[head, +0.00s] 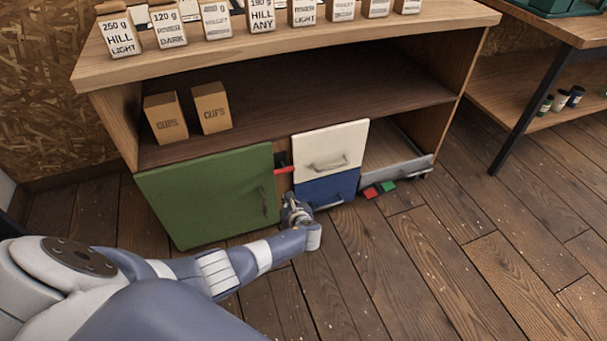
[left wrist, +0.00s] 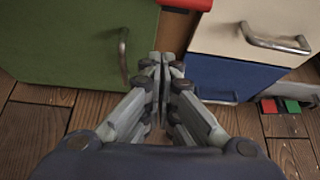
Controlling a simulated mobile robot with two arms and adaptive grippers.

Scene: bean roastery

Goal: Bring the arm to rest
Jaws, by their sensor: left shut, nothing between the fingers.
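My left arm (head: 215,268) comes in from the left and reaches low toward the cabinet. My left gripper (head: 292,204) is shut and empty, in front of the gap between the green door (head: 205,195) and the blue drawer (head: 327,188). In the left wrist view the gripper (left wrist: 161,62) shows with its fingertips together, just right of the green door's handle (left wrist: 123,55). I cannot tell whether it touches the cabinet. My right gripper is not in view.
A cream drawer (head: 330,145) sits above the blue one. At right a grey-fronted drawer (head: 400,172) stands open, with red and green pieces (head: 379,189) by it. Two CUPS boxes (head: 211,107) stand on the shelf, labelled bags (head: 168,27) on top. The front floor (head: 420,280) is clear.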

